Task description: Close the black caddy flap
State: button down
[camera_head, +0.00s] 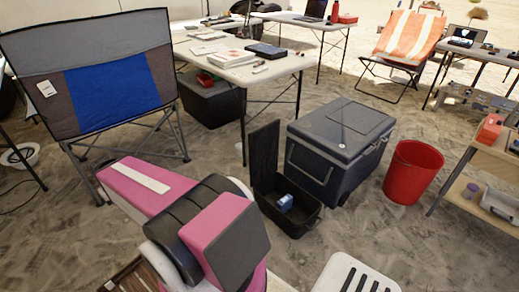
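The black caddy (293,227) sits on the sandy ground near the middle of the view. Its flap (264,152) stands upright at the box's back left side, so the caddy is open. A small blue and white object (285,203) lies inside the box. My pink, black and white arm fills the lower left foreground, to the left of the caddy. My gripper is not in view.
A large dark grey cooler (325,172) stands right beside the caddy, behind and to the right. A red bin (411,172) is farther right. A white slotted surface (350,276) is in front. A folding table (215,65) stands behind. Sand left of the caddy is partly clear.

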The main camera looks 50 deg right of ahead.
aim_at(264, 142)
jog(key=i+z, duration=0.25)
jog(key=z, duration=0.2)
jog(key=i+j+z, duration=0.1)
jog(key=i+z, duration=0.3)
jog(key=i+j+z, duration=0.15)
jog(key=z, duration=0.3)
jog(key=i+j+z, duration=0.2)
jog(key=z, duration=0.2)
jog(key=i+j+z, duration=0.2)
jog(key=z, duration=0.25)
jog(key=i+j+z, duration=0.2)
jog(key=z, duration=0.3)
jog(key=i+j+z, duration=0.15)
jog(key=j+z, duration=0.55)
jog(key=z, duration=0.25)
jog(key=i+l+z, duration=0.1)
jog(key=z, duration=0.15)
jog(key=l, duration=1.15)
jog(key=i+u, duration=0.05)
